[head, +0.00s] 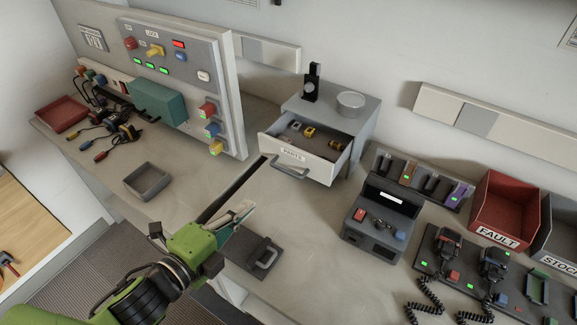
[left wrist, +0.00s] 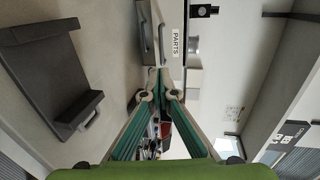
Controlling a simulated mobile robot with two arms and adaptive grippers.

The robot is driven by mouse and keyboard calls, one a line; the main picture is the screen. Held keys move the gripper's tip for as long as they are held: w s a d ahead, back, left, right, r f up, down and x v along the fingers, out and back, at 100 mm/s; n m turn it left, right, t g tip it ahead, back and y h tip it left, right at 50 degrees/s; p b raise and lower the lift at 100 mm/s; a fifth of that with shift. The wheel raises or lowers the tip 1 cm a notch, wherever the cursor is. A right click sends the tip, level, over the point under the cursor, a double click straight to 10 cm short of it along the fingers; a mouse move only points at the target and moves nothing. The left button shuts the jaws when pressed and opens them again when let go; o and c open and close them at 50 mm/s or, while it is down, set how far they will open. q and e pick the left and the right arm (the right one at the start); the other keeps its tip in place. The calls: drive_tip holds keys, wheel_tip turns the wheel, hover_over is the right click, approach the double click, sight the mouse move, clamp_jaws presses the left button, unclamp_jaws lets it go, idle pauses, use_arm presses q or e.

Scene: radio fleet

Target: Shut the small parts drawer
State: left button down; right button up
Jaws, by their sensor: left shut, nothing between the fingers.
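The small parts drawer (head: 302,167) stands open, pulled out of a grey cabinet (head: 358,125) on the bench. Its pale front has a "PARTS" label and a grey bar handle (head: 290,173); small coloured parts lie inside. In the left wrist view, the drawer front (left wrist: 178,60) and its handle (left wrist: 162,42) are ahead of the fingers. My left gripper (head: 243,210) is shut and empty, in front of the drawer and to the lower left of the handle, apart from it. Its fingertips meet in the left wrist view (left wrist: 160,92). My right gripper is not in view.
A dark plate with a handle (head: 262,256) lies just right of my left gripper. A grey tray (head: 148,194) stands left, a control panel (head: 236,90) behind it. A black device box (head: 374,240) stands right of the drawer. A bowl (head: 351,101) sits on the cabinet.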

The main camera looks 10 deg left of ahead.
sight(304, 147)
use_arm(q)
drive_tip(key=p+x, duration=0.1)
drive_tip(key=x, duration=0.5)
drive_tip(key=p+x, duration=0.1)
drive_tip(key=x, duration=0.5)
drive_tip(key=shift+w+d+r+p, duration=0.1)
drive_tip(key=shift+r+p, duration=0.1)
drive_tip(key=shift+p, duration=0.1)
drive_tip(key=shift+w+d+f, duration=0.2)
drive_tip(key=shift+w+d, duration=0.05)
drive_tip(key=shift+w, duration=0.2)
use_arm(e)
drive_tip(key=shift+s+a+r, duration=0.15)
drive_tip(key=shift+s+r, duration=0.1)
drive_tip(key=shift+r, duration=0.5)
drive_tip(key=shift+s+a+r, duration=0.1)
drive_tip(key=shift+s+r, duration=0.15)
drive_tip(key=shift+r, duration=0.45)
use_arm(q)
drive_tip(key=shift+w, duration=0.1)
drive_tip(key=r+x, duration=0.1)
drive_tip(key=x, duration=0.7)
drive_tip(key=r+x, duration=0.1)
drive_tip(key=x, duration=0.3)
drive_tip(key=shift+w+d+r, duration=0.15)
drive_tip(key=shift+w+r, duration=0.05)
drive_tip(key=shift+r, duration=0.35)
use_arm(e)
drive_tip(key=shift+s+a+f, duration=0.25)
